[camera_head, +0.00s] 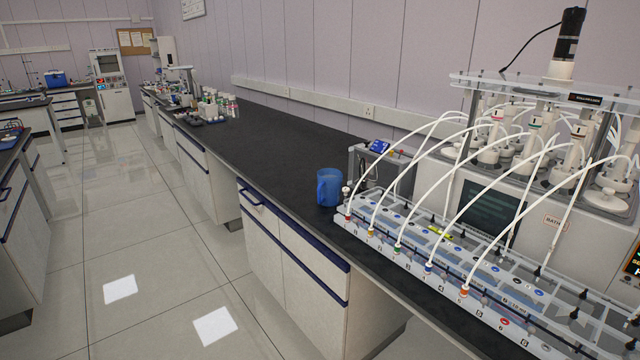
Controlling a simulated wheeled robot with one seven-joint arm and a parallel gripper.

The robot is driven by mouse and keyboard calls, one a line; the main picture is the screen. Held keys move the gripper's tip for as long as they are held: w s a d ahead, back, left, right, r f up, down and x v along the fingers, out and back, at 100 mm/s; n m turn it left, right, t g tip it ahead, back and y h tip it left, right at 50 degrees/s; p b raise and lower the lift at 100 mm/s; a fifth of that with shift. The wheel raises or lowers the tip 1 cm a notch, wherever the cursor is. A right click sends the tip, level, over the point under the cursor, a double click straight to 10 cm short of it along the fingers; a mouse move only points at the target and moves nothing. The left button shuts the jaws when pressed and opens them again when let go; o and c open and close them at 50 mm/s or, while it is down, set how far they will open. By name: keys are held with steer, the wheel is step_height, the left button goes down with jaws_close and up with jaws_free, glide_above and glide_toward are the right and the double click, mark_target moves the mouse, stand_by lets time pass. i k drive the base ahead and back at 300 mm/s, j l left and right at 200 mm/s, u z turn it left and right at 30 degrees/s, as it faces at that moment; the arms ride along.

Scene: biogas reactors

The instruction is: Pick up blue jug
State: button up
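The blue jug (329,187) stands upright on the black bench top (262,150), close to the bench's front edge. Its handle is on the left side, facing the aisle. It is just left of the near end of the clear tubing rack, with a small gap or contact that I cannot tell. My gripper is not in view.
The biogas reactor unit (540,200) with white tubes and a clear rack (460,270) fills the right. A small grey box (378,165) stands behind the jug. The bench left of the jug is clear up to distant bottles (215,105). The tiled floor (130,220) is open.

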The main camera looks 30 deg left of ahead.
mark_target(329, 180)
steer(key=i+j, duration=0.15)
steer(key=j, duration=0.2)
steer(key=i+j, duration=0.15)
steer(key=j, duration=0.2)
steer(key=i+j+z, duration=0.1)
steer(key=j, duration=0.25)
steer(key=i+j, duration=0.2)
steer(key=j, duration=0.15)
steer(key=i+j, duration=0.15)
steer(key=j, duration=0.25)
steer(key=i+j+z, duration=0.1)
steer(key=j, duration=0.25)
steer(key=i+j, duration=0.15)
steer(key=j, duration=0.2)
steer(key=i+j, duration=0.1)
steer(key=j, duration=0.5)
steer(key=i+j, duration=0.15)
steer(key=j, duration=0.5)
steer(key=i+j+z, duration=0.1)
steer(key=j, duration=0.5)
steer(key=i+j, duration=0.1)
steer(key=j, duration=0.5)
